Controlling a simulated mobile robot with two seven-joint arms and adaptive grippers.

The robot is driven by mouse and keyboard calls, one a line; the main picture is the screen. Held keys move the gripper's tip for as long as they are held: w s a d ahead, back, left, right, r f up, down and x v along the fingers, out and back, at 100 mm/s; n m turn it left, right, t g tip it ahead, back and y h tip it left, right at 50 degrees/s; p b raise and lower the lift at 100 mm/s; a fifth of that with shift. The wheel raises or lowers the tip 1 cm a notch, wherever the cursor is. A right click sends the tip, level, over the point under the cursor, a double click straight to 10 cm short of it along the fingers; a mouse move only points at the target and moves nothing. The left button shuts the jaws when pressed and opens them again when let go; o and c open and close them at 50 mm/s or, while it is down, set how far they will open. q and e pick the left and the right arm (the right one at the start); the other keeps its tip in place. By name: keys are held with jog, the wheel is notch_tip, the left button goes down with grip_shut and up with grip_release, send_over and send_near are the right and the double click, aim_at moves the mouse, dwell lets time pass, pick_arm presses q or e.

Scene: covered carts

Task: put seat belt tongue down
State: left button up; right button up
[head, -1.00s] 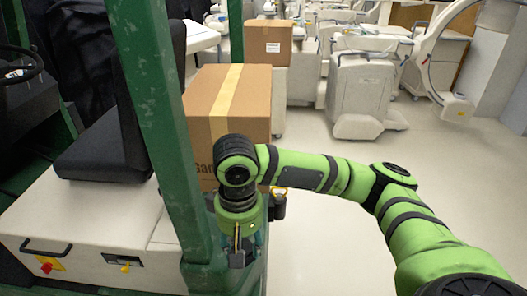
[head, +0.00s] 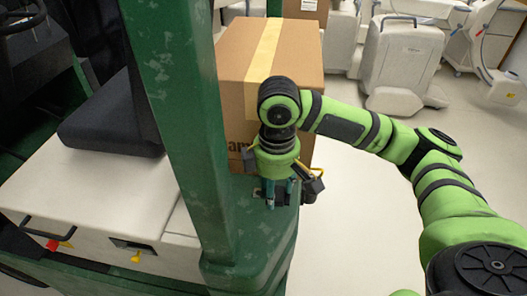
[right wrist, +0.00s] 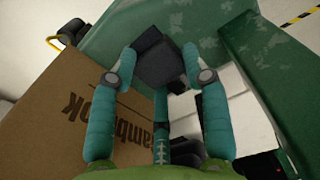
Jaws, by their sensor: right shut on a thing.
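My right gripper (head: 279,196) hangs pointing down beside the green post, in front of the cardboard box. In the right wrist view its two teal fingers (right wrist: 162,68) are shut on a dark, blocky piece, which I take to be the seat belt tongue (right wrist: 156,48). The tongue sits between the fingertips, close to green metal. In the head view it is mostly hidden by the fingers, and I cannot tell whether it touches anything below. My left gripper is not in view.
A green post (head: 180,120) rises just left of my right gripper. A cardboard box (head: 292,60) stands right behind it. A black seat (head: 112,118) on a pale base (head: 100,195) is at left. Pale floor (head: 345,225) is clear at right; white machines (head: 402,60) stand behind.

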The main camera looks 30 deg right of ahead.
jog(key=w+f, duration=0.1)
jog(key=w, duration=0.1)
jog(key=w+d+f+p, duration=0.1)
jog(key=w+f, duration=0.1)
jog(key=w, duration=0.1)
jog(key=w+d+f, duration=0.1)
jog(key=w+f, duration=0.1)
jog(key=w, duration=0.1)
jog(key=shift+p, duration=0.4)
jog(key=shift+w+d+f, duration=0.15)
jog(key=shift+w+f, duration=0.25)
jog(key=shift+f+p, duration=0.35)
jog(key=shift+f, duration=0.05)
notch_tip(320, 180, down, 2)
jog(key=shift+f+p, duration=0.2)
jog(key=shift+p, duration=0.25)
jog(key=shift+f, duration=0.3)
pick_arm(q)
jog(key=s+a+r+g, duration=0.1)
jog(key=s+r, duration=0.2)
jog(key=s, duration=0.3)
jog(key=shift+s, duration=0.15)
pick_arm(e)
jog(key=shift+s+f, duration=0.1)
jog(key=shift+f, duration=0.05)
jog(key=shift+f, duration=0.15)
